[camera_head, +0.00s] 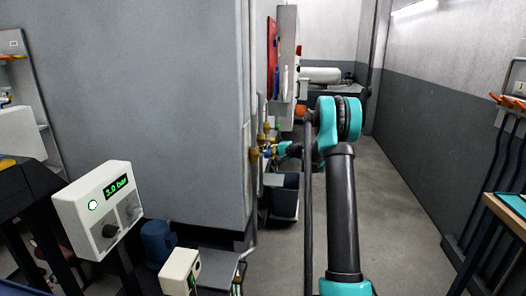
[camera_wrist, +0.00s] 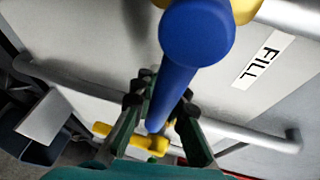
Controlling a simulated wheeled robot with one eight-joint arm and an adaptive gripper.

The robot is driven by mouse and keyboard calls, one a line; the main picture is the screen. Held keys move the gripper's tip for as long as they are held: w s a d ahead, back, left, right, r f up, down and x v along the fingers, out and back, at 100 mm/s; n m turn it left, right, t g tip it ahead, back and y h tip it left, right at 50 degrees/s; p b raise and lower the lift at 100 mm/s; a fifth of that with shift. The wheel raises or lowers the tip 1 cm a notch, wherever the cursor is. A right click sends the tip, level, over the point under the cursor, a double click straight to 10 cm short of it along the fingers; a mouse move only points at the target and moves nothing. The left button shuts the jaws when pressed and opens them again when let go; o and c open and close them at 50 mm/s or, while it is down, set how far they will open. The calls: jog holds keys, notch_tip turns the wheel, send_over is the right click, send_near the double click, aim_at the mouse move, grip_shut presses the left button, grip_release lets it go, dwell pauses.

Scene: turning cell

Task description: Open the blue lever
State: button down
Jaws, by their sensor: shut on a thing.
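The blue lever (camera_wrist: 192,45) is a round bar with a rounded end, large in the wrist view. It runs down between the dark fingers of my gripper (camera_wrist: 160,108), which is shut on it. A yellow fitting (camera_wrist: 243,10) sits behind the lever's near end. In the head view my gripper (camera_head: 281,150) is at the brass and yellow valve fittings (camera_head: 254,153) on the grey cabinet's right edge. The lever is tiny and mostly hidden there.
A yellow handle (camera_wrist: 130,138) and a grey pipe (camera_wrist: 275,143) lie near the fingers. A dark bin (camera_head: 284,203) stands below the valves. The aisle floor (camera_head: 400,215) on the right is clear.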

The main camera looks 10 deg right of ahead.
jog(key=s+f+m+g, duration=0.3)
jog(key=f+m+g, duration=0.1)
jog(key=f+m, duration=0.1)
jog(key=shift+s+a+f+m+g, duration=0.35)
jog(key=shift+a+m, duration=0.1)
jog(key=shift+m, duration=0.25)
dwell(0.5)
jog(key=c, duration=1.5)
grip_release()
jog(key=v, duration=1.2)
